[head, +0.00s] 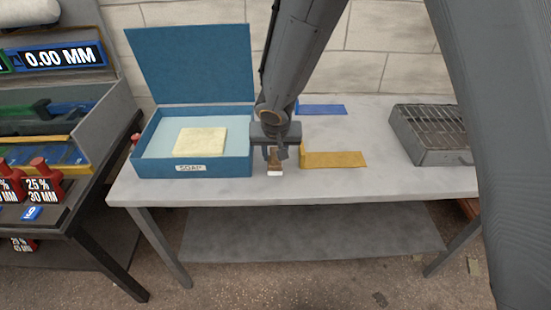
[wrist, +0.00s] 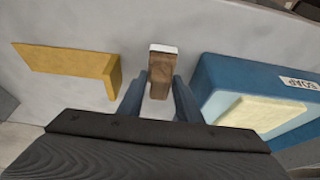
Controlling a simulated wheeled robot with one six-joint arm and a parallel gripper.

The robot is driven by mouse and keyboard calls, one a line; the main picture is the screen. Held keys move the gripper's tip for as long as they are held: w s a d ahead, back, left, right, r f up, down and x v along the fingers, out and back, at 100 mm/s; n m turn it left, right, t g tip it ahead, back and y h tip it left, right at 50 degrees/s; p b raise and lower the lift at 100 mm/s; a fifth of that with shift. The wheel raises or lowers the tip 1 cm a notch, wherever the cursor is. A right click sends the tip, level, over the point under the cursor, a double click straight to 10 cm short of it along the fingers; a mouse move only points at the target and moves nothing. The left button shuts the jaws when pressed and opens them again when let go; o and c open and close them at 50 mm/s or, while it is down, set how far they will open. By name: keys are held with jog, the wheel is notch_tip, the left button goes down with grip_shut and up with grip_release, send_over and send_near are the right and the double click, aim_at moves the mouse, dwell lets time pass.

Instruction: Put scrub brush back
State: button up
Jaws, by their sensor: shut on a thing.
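The scrub brush (head: 275,163) is a small brown wooden block with a white end. It also shows in the wrist view (wrist: 161,86), between the two blue-grey fingers. My gripper (wrist: 160,80) is shut on it, and in the head view my gripper (head: 275,150) points down over the grey bench, with the white end of the brush lowest. I cannot tell whether the brush touches the bench top. It is between the blue soap box and the yellow bracket.
The open blue box (head: 150,165), labelled SOAP, holds a pale yellow block (head: 200,141). A yellow L-shaped bracket (head: 335,159) and a blue one (head: 321,109) lie on the bench (head: 390,184). A grey grill-topped box (head: 430,148) stands right. Bench space right of the yellow bracket is clear.

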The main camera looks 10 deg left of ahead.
jog(key=shift+f, duration=0.65)
jog(key=shift+f+b, duration=0.15)
jog(key=shift+b, duration=0.2)
jog(key=o, duration=1)
jog(key=shift+r+p, duration=0.25)
jog(key=shift+p, duration=0.1)
jog(key=v, duration=1.2)
jog(key=s+d+m+g+h, duration=0.1)
jog(key=s+d+m, duration=0.15)
jog(key=d, duration=1.65)
jog(key=s+d+g, duration=0.2)
jog(key=s+d, duration=0.7)
jog(key=d, duration=0.3)
jog(key=shift+f, duration=0.3)
